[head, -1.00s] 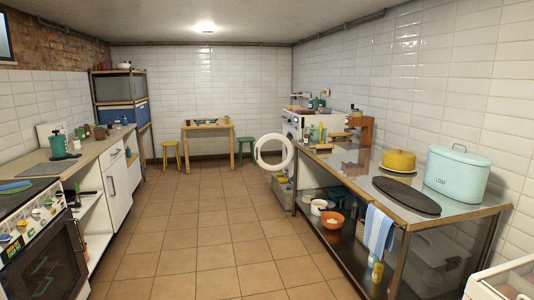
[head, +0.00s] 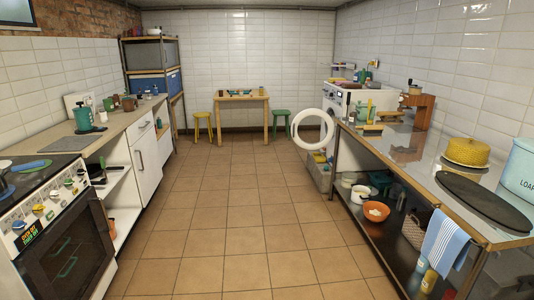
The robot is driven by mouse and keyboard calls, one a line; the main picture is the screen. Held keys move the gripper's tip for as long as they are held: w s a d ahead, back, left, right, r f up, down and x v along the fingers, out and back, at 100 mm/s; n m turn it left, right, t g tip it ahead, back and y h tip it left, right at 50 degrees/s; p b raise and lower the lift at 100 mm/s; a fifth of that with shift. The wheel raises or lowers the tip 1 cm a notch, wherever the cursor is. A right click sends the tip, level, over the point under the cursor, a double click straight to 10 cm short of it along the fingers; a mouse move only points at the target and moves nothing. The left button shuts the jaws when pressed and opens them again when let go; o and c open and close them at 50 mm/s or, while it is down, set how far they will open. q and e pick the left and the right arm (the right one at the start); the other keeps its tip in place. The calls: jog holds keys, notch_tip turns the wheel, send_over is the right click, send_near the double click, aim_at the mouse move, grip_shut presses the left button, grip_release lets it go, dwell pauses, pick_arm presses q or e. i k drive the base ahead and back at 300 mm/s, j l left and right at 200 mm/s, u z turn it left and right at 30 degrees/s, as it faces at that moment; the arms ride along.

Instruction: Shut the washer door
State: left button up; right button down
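The washer (head: 345,100) is a white front-loader at the back right, beyond the steel table. Its round white door (head: 312,110) stands swung out into the aisle, with floor tiles and wall showing through its ring. The front of the washer is seen at a steep angle, and the table and the things on it hide part of its body. Neither of my grippers is in view.
The steel table (head: 400,150) runs along the right, with a striped towel (head: 446,240) hanging at its front. A cooker (head: 60,230) and counter line the left. A grey crate (head: 320,175) sits below the door. The tiled aisle (head: 230,210) is clear.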

aim_at(332, 128)
jog(key=i, duration=5.5)
